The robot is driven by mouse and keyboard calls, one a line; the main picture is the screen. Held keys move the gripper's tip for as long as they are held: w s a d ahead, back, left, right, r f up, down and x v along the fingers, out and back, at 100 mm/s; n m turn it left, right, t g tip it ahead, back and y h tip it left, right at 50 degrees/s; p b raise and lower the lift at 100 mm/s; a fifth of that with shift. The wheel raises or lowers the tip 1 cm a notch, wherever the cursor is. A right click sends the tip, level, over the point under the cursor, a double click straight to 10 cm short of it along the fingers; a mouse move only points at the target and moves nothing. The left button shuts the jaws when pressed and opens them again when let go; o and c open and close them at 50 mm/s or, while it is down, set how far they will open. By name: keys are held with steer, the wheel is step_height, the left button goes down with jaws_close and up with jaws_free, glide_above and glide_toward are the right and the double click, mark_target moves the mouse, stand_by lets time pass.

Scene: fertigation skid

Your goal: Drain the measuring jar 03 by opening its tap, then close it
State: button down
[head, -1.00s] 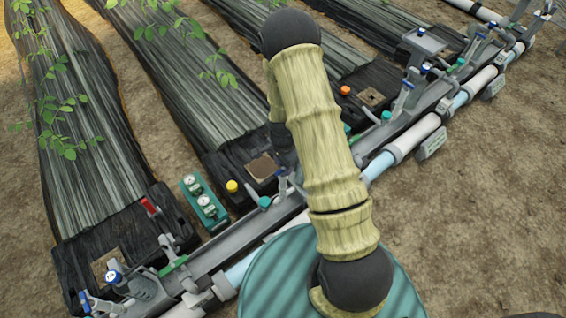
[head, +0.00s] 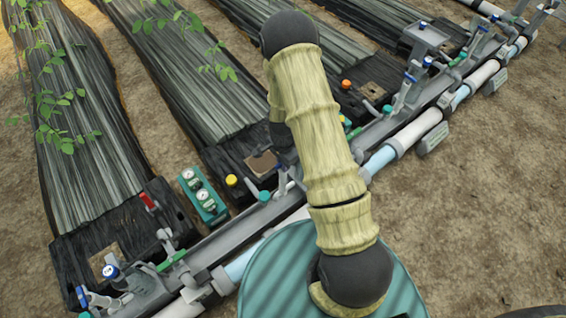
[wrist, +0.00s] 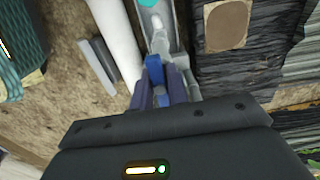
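My gripper (wrist: 161,85) shows in the wrist view as two dark blue-purple fingers close together. A blue tap handle (wrist: 155,68) lies at the fingertips, between or just beyond them, over a grey channel. I cannot tell whether the fingers press on it. In the head view my arm hides the gripper and what is under it. No jar label is readable, so I cannot tell which jar is 03.
A white pipe (wrist: 118,40) runs beside the grey channel. A teal gauge box (head: 203,195), a yellow knob (head: 231,180) and a red handle (head: 148,201) stand along the rows. More blue-handled taps stand at upper right. Bare soil (head: 490,200) is clear at right.

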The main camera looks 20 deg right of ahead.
steer(key=shift+r+m+p, duration=0.15)
steer(key=shift+m+p, duration=0.35)
steer(key=shift+m, duration=0.1)
steer(key=m+p, duration=0.1)
steer(key=m, duration=0.1)
steer(key=shift+r+m+p, duration=0.1)
steer(key=shift+m+p, duration=0.2)
steer(key=m+p, duration=0.3)
steer(key=m, duration=0.3)
steer(key=m+p, duration=0.3)
steer(key=m, duration=0.3)
steer(key=m+p, duration=0.1)
steer(key=m, duration=0.1)
steer(key=shift+m+p, duration=0.35)
steer(key=shift+m, duration=0.05)
steer(key=shift+f+m, duration=0.25)
steer(key=shift+m, duration=0.15)
steer(key=c, duration=1.3)
jaws_free()
